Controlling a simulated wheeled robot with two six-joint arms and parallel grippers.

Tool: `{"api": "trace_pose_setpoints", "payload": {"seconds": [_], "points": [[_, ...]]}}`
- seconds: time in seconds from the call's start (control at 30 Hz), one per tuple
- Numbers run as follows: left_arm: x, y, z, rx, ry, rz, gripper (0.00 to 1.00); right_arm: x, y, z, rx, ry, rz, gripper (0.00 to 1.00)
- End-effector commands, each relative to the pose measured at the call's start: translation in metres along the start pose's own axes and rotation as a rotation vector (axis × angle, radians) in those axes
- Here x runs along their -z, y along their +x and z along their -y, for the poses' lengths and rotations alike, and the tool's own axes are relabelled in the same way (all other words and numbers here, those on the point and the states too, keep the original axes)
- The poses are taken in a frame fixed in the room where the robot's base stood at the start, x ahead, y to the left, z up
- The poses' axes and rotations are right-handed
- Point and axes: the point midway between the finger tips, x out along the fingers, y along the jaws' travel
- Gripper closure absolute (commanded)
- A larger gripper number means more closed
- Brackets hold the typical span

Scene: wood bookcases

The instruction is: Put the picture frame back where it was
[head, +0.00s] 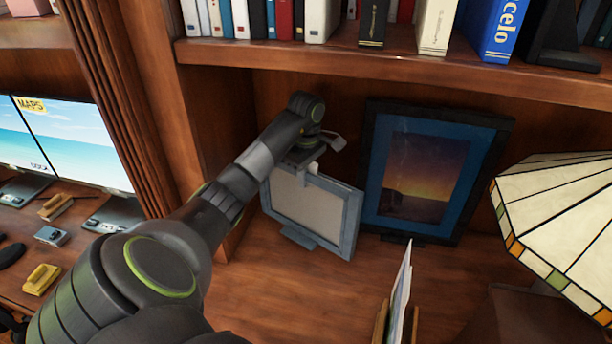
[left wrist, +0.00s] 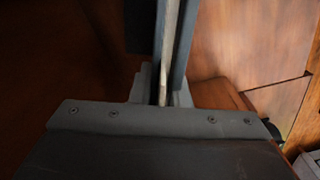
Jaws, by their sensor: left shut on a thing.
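A small grey-blue picture frame (head: 312,208) with a pale blank face stands on a short foot in the left part of the shelf bay. My left gripper (head: 307,168) comes from above and is shut on its top edge. In the left wrist view the frame shows edge-on as a narrow upright (left wrist: 176,45) between the fingers of my left gripper (left wrist: 162,98). I cannot tell whether the foot touches the shelf. A larger dark frame (head: 425,172) with a sunset picture leans upright on the back wall, just right of it. My right gripper is not in view.
A lamp with a pale panelled shade (head: 570,225) stands at the right. A holder with upright papers (head: 400,300) is in front. Books (head: 320,20) line the shelf above. A wooden upright (head: 150,90) borders the left side. The shelf's front middle (head: 300,290) is clear.

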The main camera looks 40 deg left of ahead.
Motion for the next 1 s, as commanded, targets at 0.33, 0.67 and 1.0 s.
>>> {"api": "trace_pose_setpoints", "payload": {"seconds": [0.33, 0.67, 1.0], "points": [[0.0, 0.023, -0.001, -0.004, 0.001, -0.001, 1.0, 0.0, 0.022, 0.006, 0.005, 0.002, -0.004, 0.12], [0.0, 0.035, -0.001, -0.005, 0.001, -0.001, 1.0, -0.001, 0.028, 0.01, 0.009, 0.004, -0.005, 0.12], [0.0, 0.039, 0.0, 0.0, 0.0, 0.0, 0.68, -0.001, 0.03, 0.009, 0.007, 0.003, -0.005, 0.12]]}}
